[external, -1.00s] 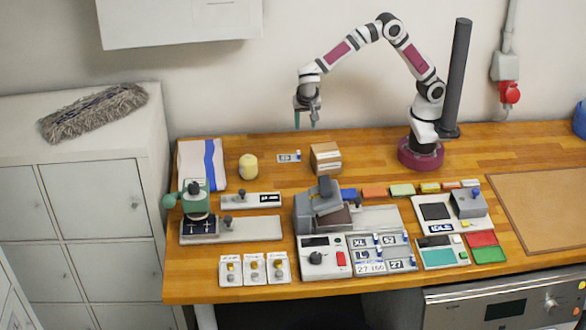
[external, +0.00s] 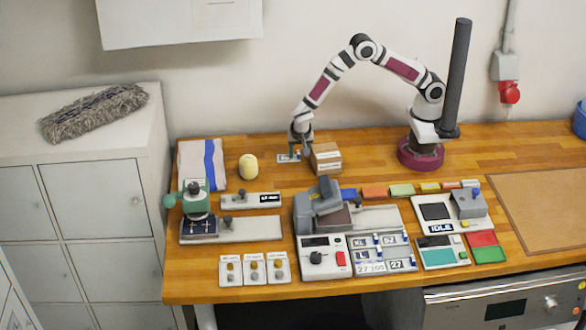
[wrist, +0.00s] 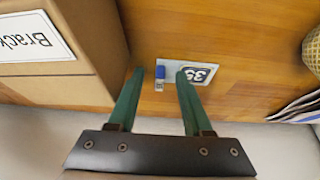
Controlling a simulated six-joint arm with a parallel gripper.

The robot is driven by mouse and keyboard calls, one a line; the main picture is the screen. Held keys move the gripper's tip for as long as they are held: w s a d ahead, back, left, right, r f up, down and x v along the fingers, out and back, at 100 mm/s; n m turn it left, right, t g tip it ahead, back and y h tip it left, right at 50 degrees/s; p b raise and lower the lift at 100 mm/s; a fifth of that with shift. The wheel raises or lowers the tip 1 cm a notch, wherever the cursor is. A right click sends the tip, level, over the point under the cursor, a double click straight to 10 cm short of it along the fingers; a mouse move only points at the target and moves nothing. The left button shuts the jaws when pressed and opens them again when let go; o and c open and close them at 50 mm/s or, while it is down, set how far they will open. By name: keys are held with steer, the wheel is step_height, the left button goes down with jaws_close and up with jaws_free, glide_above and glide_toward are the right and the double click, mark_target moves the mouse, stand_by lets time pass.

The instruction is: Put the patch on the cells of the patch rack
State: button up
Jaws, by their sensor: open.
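The patch (external: 284,158) is a small white piece with blue and dark markings lying flat on the wooden table, left of a cardboard box. In the wrist view the patch (wrist: 203,74) shows a dark printed number and a blue block at one end. My gripper (external: 301,151) is low over it, with green fingers apart. In the wrist view my open gripper (wrist: 160,73) has the blue block between its fingertips; whether they touch it I cannot tell. The patch rack (external: 384,266) at the table's front has several labelled cells, some showing blue pieces.
The cardboard box (external: 326,158) stands close to the right of my gripper. A cream round object (external: 249,166) and a striped cloth (external: 196,163) are to the left. A grey press (external: 318,207) stands between the patch and the rack.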

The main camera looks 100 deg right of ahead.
jaws_close()
steer(key=shift+r, duration=0.2)
